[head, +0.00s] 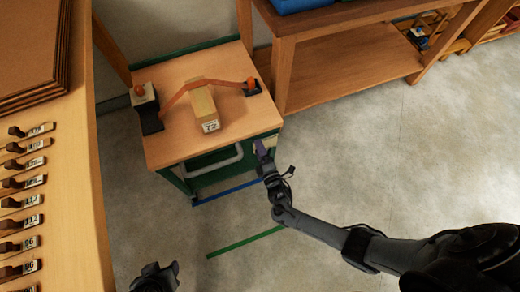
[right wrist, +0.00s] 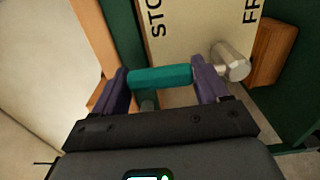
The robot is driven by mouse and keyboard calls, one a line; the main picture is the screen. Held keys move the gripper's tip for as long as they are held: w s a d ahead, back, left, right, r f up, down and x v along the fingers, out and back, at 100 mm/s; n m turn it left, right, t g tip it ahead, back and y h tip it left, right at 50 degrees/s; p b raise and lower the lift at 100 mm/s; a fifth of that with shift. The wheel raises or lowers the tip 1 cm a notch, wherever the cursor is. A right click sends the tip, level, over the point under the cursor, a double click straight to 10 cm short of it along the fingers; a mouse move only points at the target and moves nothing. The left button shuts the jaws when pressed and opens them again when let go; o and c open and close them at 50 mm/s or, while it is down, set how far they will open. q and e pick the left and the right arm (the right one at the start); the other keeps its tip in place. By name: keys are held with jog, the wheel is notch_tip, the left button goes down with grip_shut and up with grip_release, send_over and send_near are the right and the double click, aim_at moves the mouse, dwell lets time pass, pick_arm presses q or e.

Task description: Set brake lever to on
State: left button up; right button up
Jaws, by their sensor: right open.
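The lever's teal grip (right wrist: 160,77) lies crosswise in the right wrist view, joined at its right end to a metal hub (right wrist: 231,63). Behind it is a cream plate (right wrist: 198,30) with cut-off black letters "STO" and "FR". My right gripper (right wrist: 163,85) is open, its purple fingers on either side of the teal grip, and I cannot tell if they touch it. In the head view my right gripper (head: 263,150) is at the right front corner of the wooden-topped cart (head: 240,120), hiding the lever. My left gripper (head: 155,278) is at the bottom edge, jaws unclear.
A grey bar handle (head: 212,163) is on the cart's front. A bench (head: 335,70) stands behind right, a rack (head: 70,190) at left. Floor at right is clear.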

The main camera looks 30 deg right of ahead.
jog(key=shift+s, duration=0.35)
jog(key=s+a+p, duration=0.1)
jog(key=s+p, duration=0.2)
jog(key=s, duration=0.6)
jog(key=shift+s+a, duration=0.35)
jog(key=shift+s, duration=0.05)
